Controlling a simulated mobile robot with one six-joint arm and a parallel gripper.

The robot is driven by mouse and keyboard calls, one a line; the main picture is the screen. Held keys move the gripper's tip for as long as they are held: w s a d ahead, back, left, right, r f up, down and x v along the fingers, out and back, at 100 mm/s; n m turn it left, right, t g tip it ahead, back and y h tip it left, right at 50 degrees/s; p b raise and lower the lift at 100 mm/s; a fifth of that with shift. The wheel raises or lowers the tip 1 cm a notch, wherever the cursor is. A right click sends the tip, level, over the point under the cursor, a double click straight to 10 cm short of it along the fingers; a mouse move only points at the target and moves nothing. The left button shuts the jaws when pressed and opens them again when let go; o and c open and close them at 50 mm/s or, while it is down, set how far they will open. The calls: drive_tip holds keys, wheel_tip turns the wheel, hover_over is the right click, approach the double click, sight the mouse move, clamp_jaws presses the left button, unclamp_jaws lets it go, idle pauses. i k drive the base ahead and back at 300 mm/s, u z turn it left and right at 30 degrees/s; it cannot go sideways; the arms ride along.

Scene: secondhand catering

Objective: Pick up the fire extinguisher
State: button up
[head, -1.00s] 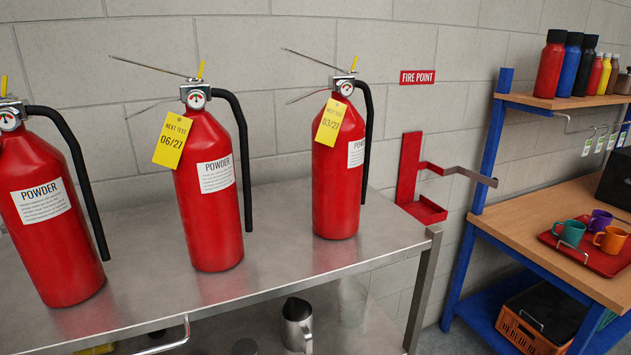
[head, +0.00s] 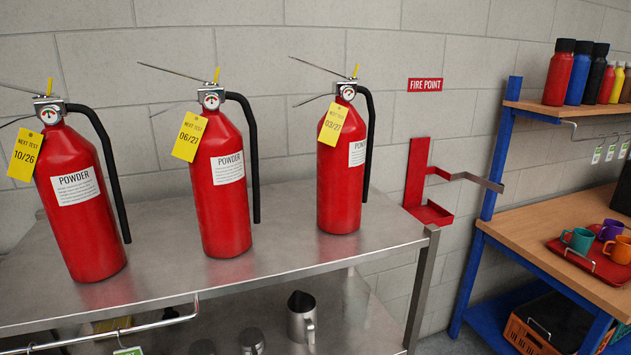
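Three red powder fire extinguishers stand upright in a row on a steel table (head: 290,256). The left extinguisher (head: 85,232) has a yellow tag (head: 25,153) reading 10/26. The middle extinguisher (head: 222,215) has a tag (head: 189,136) reading 06/27. The right extinguisher (head: 336,190) has a tag (head: 333,123) reading 03/27. Each has a black hose, a gauge and a yellow pin at the top. My gripper is not in view.
An empty red wall bracket (head: 417,172) hangs under a "FIRE POINT" sign (head: 425,84). A blue-framed wooden bench (head: 530,215) at right holds mugs on a red tray (head: 575,260), with bottles on its shelf. A metal jug (head: 301,318) stands on the lower shelf.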

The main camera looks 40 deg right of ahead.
sight(342, 187)
drive_tip(key=u, duration=0.1)
drive_tip(key=k, duration=0.25)
drive_tip(key=u, duration=2.6)
drive_tip(key=k, duration=1.95)
drive_tip(key=z, duration=0.35)
